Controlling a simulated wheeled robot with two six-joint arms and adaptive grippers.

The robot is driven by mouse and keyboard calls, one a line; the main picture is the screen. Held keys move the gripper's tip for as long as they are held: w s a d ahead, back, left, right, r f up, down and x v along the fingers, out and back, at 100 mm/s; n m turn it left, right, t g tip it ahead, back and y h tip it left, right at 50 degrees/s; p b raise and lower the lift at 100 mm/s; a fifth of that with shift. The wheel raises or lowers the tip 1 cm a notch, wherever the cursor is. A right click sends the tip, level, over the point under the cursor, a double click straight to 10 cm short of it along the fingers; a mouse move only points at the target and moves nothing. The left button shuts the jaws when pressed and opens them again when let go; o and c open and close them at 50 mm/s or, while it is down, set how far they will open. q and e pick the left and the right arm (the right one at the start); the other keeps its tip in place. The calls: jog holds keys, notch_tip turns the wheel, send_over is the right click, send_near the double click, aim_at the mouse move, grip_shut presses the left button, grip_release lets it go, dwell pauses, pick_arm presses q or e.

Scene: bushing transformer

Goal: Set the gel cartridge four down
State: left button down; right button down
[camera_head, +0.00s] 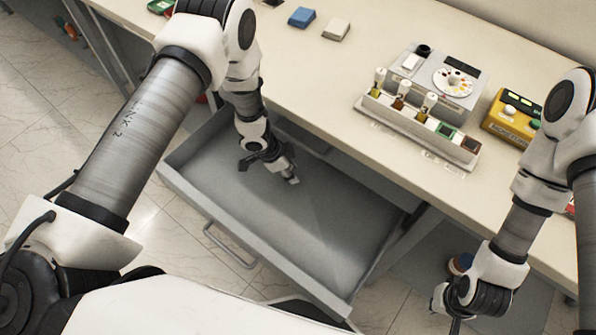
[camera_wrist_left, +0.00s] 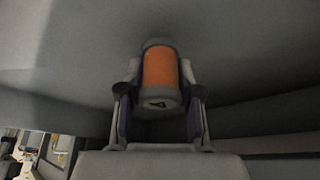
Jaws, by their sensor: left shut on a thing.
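The gel cartridge four (camera_wrist_left: 160,72) is an orange cylinder with grey ends and a dark 4 on the near end. In the left wrist view it sits between the two fingers of my left gripper (camera_wrist_left: 160,100), which is shut on it. In the head view my left gripper (camera_head: 285,172) reaches down inside the open grey drawer (camera_head: 335,240). The cartridge is hard to make out there, and I cannot tell whether it touches the drawer floor. My right gripper (camera_head: 447,302) hangs off the table's front edge at the right; its fingers are too unclear to judge.
The table (camera_head: 300,75) carries a rack with several vials (camera_head: 415,125), a grey device with a round dial (camera_head: 455,80), a yellow device (camera_head: 512,115), a blue block (camera_head: 302,17) and a beige block (camera_head: 336,29). The drawer's floor looks otherwise empty.

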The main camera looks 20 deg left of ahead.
aim_at(303, 179)
pick_arm(q)
jog(key=shift+w+d+f, duration=0.25)
jog(key=shift+d+f, duration=0.25)
jog(key=shift+w+d+f, duration=0.25)
jog(key=shift+d+f, duration=0.2)
jog(key=shift+d, duration=0.05)
jog(key=shift+f, duration=0.2)
jog(key=c, duration=0.8)
grip_release()
